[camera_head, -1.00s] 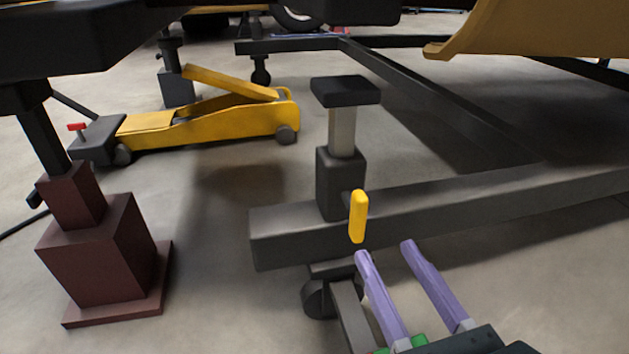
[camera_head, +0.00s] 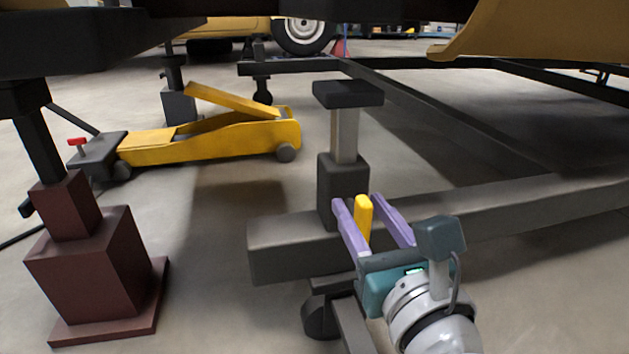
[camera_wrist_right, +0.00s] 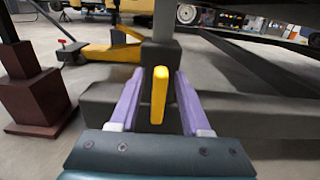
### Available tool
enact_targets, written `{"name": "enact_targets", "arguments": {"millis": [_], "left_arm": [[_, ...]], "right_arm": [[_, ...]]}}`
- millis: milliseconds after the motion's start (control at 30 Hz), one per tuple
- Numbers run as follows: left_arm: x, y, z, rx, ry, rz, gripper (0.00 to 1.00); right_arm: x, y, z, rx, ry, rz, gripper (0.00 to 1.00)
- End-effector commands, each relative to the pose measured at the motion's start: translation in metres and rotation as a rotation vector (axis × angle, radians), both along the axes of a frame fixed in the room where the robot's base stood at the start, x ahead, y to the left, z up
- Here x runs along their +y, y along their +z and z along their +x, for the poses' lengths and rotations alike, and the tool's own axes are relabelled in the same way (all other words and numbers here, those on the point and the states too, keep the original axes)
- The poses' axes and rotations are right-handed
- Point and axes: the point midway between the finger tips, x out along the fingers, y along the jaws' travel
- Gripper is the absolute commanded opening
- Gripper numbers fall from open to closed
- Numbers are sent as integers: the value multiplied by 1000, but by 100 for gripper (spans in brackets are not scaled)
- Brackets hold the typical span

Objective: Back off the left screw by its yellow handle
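The yellow handle (camera_head: 363,217) stands upright on the front of a dark post (camera_head: 343,182) that rises from a grey beam. It also shows in the right wrist view (camera_wrist_right: 159,95). My right gripper (camera_head: 356,200) has its two purple fingers open, one on each side of the handle. In the right wrist view the fingers (camera_wrist_right: 157,74) show gaps on both sides of the handle, so they do not appear to touch it. The screw's shaft behind the handle is hidden. My left gripper is not in view.
The grey beam (camera_head: 283,247) runs across behind my right gripper. A dark red stand (camera_head: 92,271) is at the left. A yellow floor jack (camera_head: 215,142) stands behind it. A yellow panel (camera_head: 530,28) hangs at the upper right. Bare floor lies between stand and beam.

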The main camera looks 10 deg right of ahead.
Motion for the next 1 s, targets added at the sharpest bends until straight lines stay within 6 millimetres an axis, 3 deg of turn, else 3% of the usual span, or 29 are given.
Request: {"name": "enact_targets", "arguments": {"millis": [33, 400, 1000], "left_arm": [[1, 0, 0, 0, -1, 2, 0], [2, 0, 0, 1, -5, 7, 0], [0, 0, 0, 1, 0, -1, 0]], "right_arm": [[0, 0, 0, 0, 0, 0, 40], [0, 0, 0, 0, 0, 0, 0], [1, 0, 0, 0, 0, -35, 0]]}}
